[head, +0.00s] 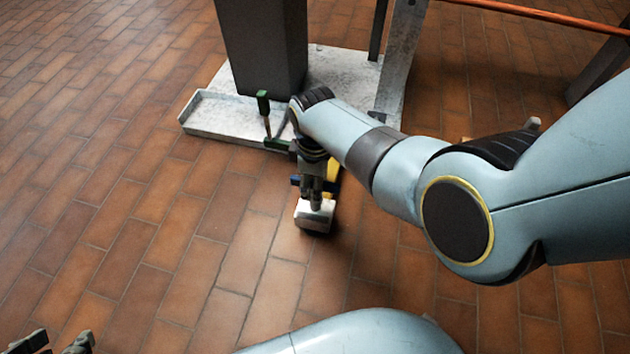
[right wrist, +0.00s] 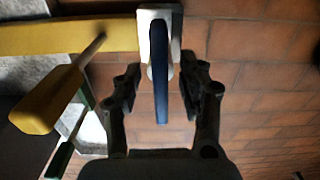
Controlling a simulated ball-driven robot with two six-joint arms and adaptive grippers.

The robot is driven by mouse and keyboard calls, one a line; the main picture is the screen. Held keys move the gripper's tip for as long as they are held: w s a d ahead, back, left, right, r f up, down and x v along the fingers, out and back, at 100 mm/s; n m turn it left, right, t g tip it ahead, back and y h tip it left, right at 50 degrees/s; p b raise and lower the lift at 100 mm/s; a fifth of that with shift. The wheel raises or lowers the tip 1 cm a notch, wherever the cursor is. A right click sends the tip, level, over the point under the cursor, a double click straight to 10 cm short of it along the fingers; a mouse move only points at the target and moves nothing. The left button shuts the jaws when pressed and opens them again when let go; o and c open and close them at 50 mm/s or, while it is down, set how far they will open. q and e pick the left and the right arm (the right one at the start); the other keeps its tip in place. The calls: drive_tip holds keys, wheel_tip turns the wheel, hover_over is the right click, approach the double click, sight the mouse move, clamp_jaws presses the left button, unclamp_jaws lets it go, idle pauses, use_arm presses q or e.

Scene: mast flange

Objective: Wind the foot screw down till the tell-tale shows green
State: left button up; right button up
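In the right wrist view, a blue bar handle (right wrist: 160,88) stands in front of a pale block (right wrist: 174,18) at the end of a yellow beam (right wrist: 75,37). My right gripper (right wrist: 165,73) is open, with one finger on each side of the blue bar and gaps on both sides. In the head view, my right gripper (head: 316,192) points down over the pale block (head: 315,217); the blue bar (head: 296,181) and yellow beam (head: 333,178) show beside it. No tell-tale colour is visible. My left gripper (head: 57,343) is open and empty at the bottom left.
A dark mast (head: 265,45) stands on a pale base plate (head: 340,65) with a raised lip. A green handle (head: 263,104) rises near its front edge. A yellow-handled lever (right wrist: 48,100) is close to the right gripper's left finger. Tiled floor at left is clear.

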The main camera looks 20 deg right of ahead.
use_arm(q)
drive_tip(key=shift+r, duration=0.15)
use_arm(e)
drive_tip(key=shift+r, duration=0.15)
wheel_tip(320, 180, up, 5)
drive_tip(key=p, duration=0.4)
drive_tip(key=shift+p, duration=0.35)
use_arm(q)
drive_tip(key=shift+t, duration=0.3)
drive_tip(key=r, duration=0.1)
drive_tip(key=w+r, duration=0.1)
drive_tip(key=r, duration=0.3)
drive_tip(key=shift+w+r, duration=0.15)
drive_tip(key=shift+w, duration=0.1)
